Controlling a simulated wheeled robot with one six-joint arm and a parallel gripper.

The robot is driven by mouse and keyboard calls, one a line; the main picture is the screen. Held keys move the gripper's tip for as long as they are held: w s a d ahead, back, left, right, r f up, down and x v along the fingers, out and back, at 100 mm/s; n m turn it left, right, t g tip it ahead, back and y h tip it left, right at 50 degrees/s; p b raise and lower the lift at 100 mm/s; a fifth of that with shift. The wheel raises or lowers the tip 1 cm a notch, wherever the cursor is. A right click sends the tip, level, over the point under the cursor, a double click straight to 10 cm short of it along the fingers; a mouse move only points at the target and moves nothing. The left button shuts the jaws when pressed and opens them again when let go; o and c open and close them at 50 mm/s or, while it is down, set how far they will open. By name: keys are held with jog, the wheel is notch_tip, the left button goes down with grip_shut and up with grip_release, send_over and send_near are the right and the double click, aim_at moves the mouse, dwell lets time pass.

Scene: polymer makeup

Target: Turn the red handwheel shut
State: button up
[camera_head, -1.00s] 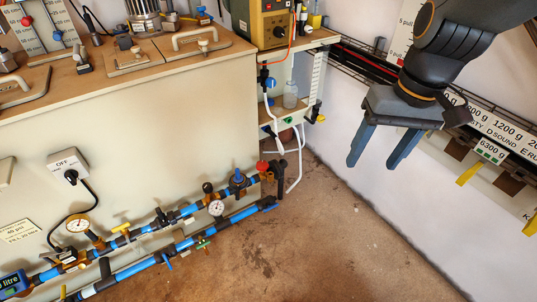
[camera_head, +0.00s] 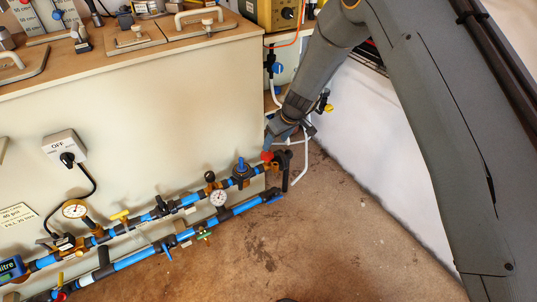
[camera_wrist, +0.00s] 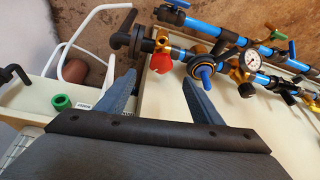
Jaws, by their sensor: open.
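The red handwheel (camera_head: 267,156) sits on a brass fitting at the right end of the upper blue pipe, low on the cream cabinet front. In the wrist view the red handwheel (camera_wrist: 161,62) shows in full, just beyond the fingertips and between their lines. My gripper (camera_head: 286,139) is open and empty, pointing down just above the handwheel in the head view. In the wrist view my gripper (camera_wrist: 158,79) has its two fingers wide apart, one on each side of the wheel. I cannot tell how far the wheel is turned.
A blue valve (camera_head: 241,168) and a pressure gauge (camera_head: 218,197) stand just left of the wheel. A black pipe elbow (camera_head: 284,160) is close on its right, with white tubing (camera_head: 304,165) beyond. The brown floor (camera_head: 340,240) is clear.

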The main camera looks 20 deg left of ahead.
aim_at(267, 154)
jog(key=x, duration=0.5)
jog(key=b+x, duration=0.1)
jog(key=x, duration=0.4)
jog(key=shift+s+a+f, duration=0.1)
jog(key=shift+a, duration=0.2)
jog(key=c, duration=1.1)
